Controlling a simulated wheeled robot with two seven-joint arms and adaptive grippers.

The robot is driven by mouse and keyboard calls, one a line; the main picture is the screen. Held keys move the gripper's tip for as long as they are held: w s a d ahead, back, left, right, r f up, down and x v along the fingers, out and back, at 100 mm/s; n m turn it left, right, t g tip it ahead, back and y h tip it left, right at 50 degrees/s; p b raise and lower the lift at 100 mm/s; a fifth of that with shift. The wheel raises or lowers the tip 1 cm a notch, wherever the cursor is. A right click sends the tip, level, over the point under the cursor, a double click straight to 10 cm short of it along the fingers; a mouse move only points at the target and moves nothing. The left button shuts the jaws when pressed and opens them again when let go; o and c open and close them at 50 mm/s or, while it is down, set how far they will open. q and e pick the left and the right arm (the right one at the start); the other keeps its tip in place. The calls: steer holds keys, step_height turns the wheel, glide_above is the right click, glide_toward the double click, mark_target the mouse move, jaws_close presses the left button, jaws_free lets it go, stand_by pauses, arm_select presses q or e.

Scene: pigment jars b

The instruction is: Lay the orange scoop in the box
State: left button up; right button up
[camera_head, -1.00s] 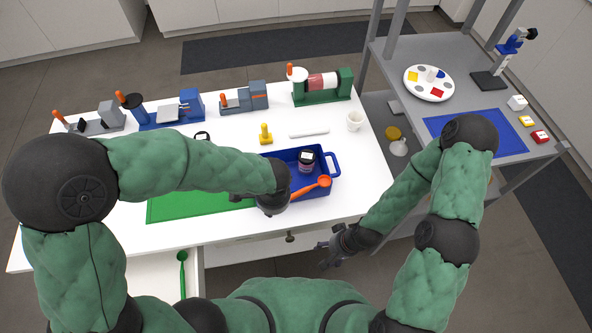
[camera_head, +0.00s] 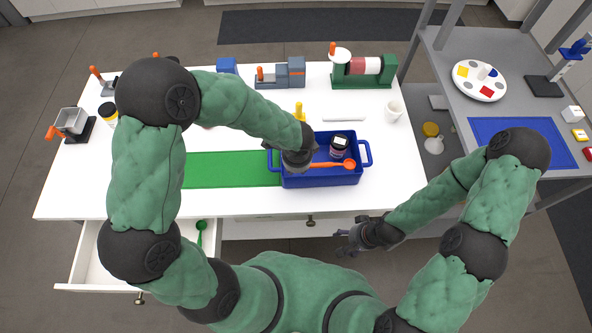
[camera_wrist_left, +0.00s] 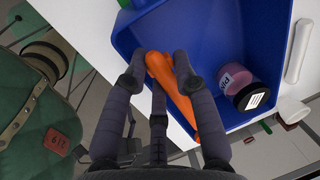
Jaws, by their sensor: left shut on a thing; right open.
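My left gripper (camera_head: 300,165) is shut on the handle of the orange scoop (camera_head: 349,164), with its fingertips over the left part of the blue box (camera_head: 322,182). In the head view the scoop's bowl points right, within the box's outline. In the left wrist view the scoop (camera_wrist_left: 178,92) lies between the fingers (camera_wrist_left: 160,88), above the blue box (camera_wrist_left: 205,32). I cannot tell whether it touches the box floor. A dark-lidded jar (camera_head: 339,146) stands in the box. My right gripper (camera_head: 350,240) is open and empty, in front of the table.
A green mat (camera_head: 225,170) lies left of the box. An open drawer (camera_head: 90,265) holds a green scoop (camera_head: 200,232). A white cup (camera_head: 394,111), a white rod (camera_head: 343,118) and several machines stand behind. A grey shelf (camera_head: 450,120) is at the right.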

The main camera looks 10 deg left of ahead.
arm_select(q)
steer(key=shift+w+a+f, duration=0.15)
steer(key=shift+w+f, duration=0.25)
steer(key=shift+f, duration=0.15)
steer(key=shift+w+a+f, duration=0.15)
steer(key=shift+w+f, duration=0.25)
steer(key=shift+f, duration=0.1)
step_height(320, 180, down, 3)
steer(key=shift+f+b, duration=0.1)
steer(key=shift+b, duration=0.9)
steer(key=shift+f+b, duration=0.35)
steer(key=shift+b, duration=0.05)
steer(key=shift+f, duration=0.2)
steer(key=o, duration=0.7)
steer(key=shift+c, duration=0.2)
steer(key=shift+r, duration=0.15)
